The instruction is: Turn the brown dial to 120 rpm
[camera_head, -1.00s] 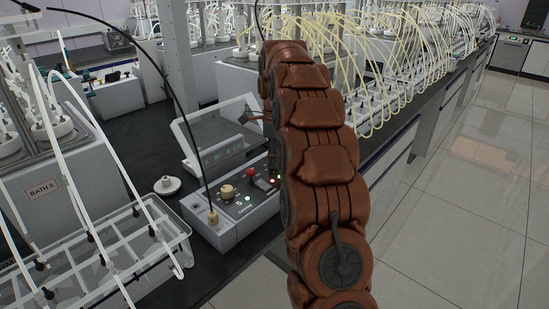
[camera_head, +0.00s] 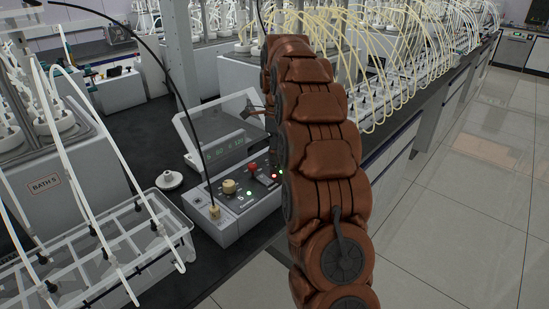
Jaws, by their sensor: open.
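The brown dial (camera_head: 229,186), a tan knob, sits on the sloped front panel of a grey control box (camera_head: 226,230) on the black bench. The box's screen (camera_head: 222,150) shows small green characters that I cannot read for certain. My gripper (camera_head: 257,110) is mostly hidden behind my own brown arm; only a small part shows at the right edge of the screen. It is open and is above and to the right of the dial, apart from it in the picture. Its fingertips are not clearly visible.
A red knob (camera_head: 252,167) and small lights share the panel. A black cable rises from a tan plug (camera_head: 214,211) left of the dial. A clear rack (camera_head: 130,240) with white tubes stands at left, near a white lid (camera_head: 169,180). Tubed reactors line the bench behind.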

